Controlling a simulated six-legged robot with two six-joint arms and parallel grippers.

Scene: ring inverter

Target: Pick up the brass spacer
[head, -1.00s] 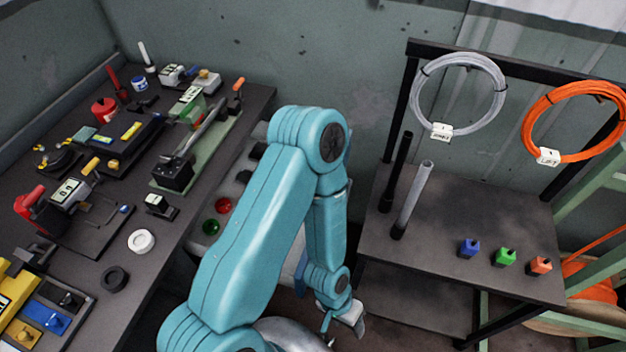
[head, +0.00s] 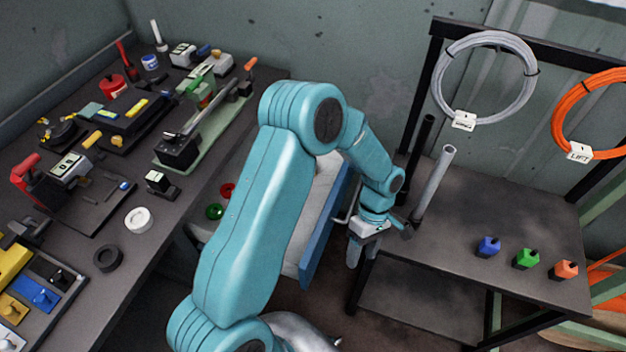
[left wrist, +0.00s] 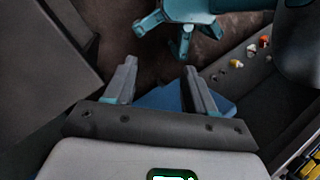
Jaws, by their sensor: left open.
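I cannot pick out the brass spacer for certain in either view. In the left wrist view a small yellowish piece (left wrist: 237,63) lies among several small parts on a dark surface at the right, too small to identify. My left gripper (head: 378,240) is open and empty. In the head view it hangs at the left edge of the dark stand, near the foot of the grey tube. In the left wrist view its two fingers (left wrist: 160,78) are spread, with dark floor and a blue surface beyond them. My right gripper is not in view.
A blue-sided drawer (head: 315,235) stands out beside the bench, partly behind my left arm. The dark stand (head: 470,200) holds a grey tube (head: 433,185) and blue, green and orange blocks. The left workbench (head: 62,273) is crowded. Wire coils hang behind the stand.

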